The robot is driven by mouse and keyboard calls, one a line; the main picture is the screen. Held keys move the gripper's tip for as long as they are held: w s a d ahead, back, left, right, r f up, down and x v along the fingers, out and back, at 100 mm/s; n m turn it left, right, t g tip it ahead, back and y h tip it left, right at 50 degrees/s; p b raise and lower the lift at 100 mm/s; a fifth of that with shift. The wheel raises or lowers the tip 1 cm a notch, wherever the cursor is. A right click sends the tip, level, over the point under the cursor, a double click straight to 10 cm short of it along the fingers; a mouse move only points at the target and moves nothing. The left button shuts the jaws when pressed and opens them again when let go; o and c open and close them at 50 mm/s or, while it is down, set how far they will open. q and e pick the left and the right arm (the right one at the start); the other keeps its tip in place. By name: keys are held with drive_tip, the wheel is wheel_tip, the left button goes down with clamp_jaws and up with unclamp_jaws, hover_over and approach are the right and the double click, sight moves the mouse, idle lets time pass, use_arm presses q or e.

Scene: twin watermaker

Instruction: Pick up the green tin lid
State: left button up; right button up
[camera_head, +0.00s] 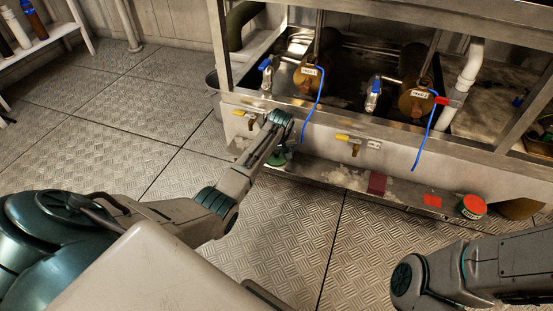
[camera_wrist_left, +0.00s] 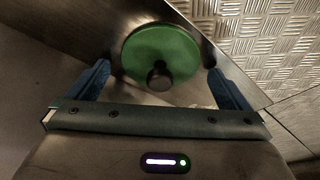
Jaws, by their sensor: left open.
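The green tin lid (camera_wrist_left: 160,55) is a round green disc with a dark round knob at its near side in the left wrist view. It lies on a metal ledge, and in the head view a sliver of it (camera_head: 275,159) shows below my left wrist. My left gripper (camera_wrist_left: 160,85) is open, its two blue fingers to either side of the lid's near part, with nothing held between them. In the head view my left gripper (camera_head: 281,140) is over the ledge and mostly hidden by the wrist. My right gripper is out of view; only part of that arm shows.
The metal ledge (camera_head: 330,176) runs along the front of a steel basin unit with brass taps (camera_head: 349,138) and blue hoses (camera_head: 314,105). A red-topped tin (camera_head: 472,206) and a dark red block (camera_head: 377,183) are further right on the ledge. The patterned floor (camera_head: 130,130) is clear.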

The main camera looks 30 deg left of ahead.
use_arm(q)
drive_tip(key=c, duration=1.1)
drive_tip(key=shift+r, duration=0.1)
